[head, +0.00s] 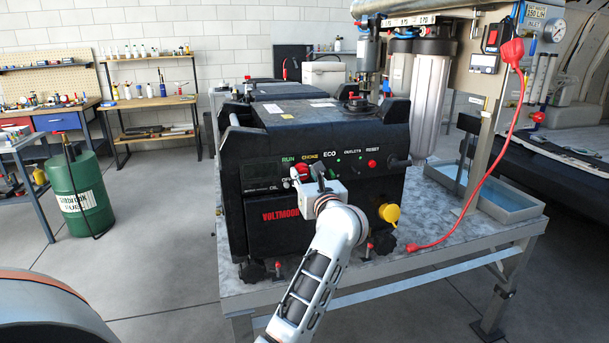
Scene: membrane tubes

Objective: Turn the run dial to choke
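The generator (260,205) is a black box with a control panel, standing on a grey table. Its panel has a green RUN label (288,160) and an orange CHOKE label (309,154) at the upper middle. Part of an OFF label shows below RUN. A small red and pale part (299,171) beside these labels may be the run dial; the dial's pointing direction cannot be read.
The panel also carries a red RESET knob (371,163); a yellow cap (389,214) sits lower right. A red cable (480,187) hangs to the table (440,228) at right. A grey tray (515,210) is on the table's right. A green drum (77,190) stands left on open floor.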

